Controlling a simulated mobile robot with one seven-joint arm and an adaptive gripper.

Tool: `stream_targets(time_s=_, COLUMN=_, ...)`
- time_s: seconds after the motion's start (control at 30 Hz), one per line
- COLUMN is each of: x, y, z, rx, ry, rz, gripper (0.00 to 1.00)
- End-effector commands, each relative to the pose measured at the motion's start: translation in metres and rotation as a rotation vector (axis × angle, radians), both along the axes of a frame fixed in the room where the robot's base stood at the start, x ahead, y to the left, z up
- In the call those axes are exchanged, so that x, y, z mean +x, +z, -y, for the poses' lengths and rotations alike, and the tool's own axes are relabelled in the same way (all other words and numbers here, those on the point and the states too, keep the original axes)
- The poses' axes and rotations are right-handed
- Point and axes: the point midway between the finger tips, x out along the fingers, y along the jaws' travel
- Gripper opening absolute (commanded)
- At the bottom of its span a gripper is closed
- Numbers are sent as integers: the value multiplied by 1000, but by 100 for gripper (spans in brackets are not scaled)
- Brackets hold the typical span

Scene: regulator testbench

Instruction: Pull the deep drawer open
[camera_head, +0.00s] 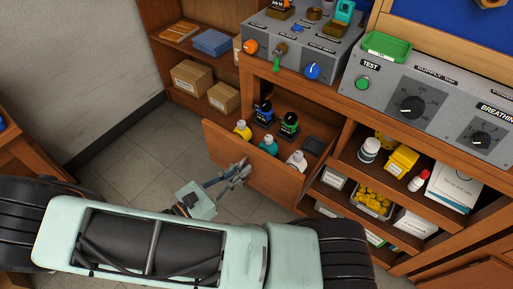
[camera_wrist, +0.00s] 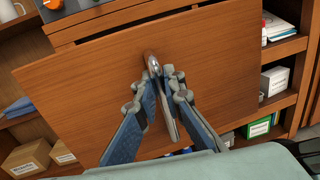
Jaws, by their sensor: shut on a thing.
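The deep drawer (camera_head: 222,146) is a wooden drawer pulled out from the bench, with its inside showing in the head view. Inside it stand several bottles with yellow, teal, white, blue and green parts. Its wooden front fills the middle of the wrist view (camera_wrist: 215,60). A metal handle (camera_wrist: 151,62) sits on that front. My gripper (camera_head: 238,174) is in front of the drawer with its fingers closed around the handle; in the wrist view, the fingertips (camera_wrist: 158,78) meet at the handle. The fingers partly hide the handle.
Cardboard boxes (camera_head: 191,79) sit on shelves left of the drawer. Open shelves to the right hold a yellow-filled bin (camera_head: 371,199), bottles and boxes. A grey control panel (camera_head: 300,45) is above the drawer. Tiled floor (camera_head: 135,145) is clear at left.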

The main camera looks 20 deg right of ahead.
Motion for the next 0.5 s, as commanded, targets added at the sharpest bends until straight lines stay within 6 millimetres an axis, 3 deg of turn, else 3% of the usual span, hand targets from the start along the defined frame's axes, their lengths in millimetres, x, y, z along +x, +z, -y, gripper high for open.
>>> stream_targets(time_s=0.2, x=-31, y=-2, z=-40, rx=3, ry=2, rz=-3, gripper=0)
stream_targets(time_s=0.5, x=-54, y=-2, z=-69, rx=2, ry=0, rz=-2, gripper=0)
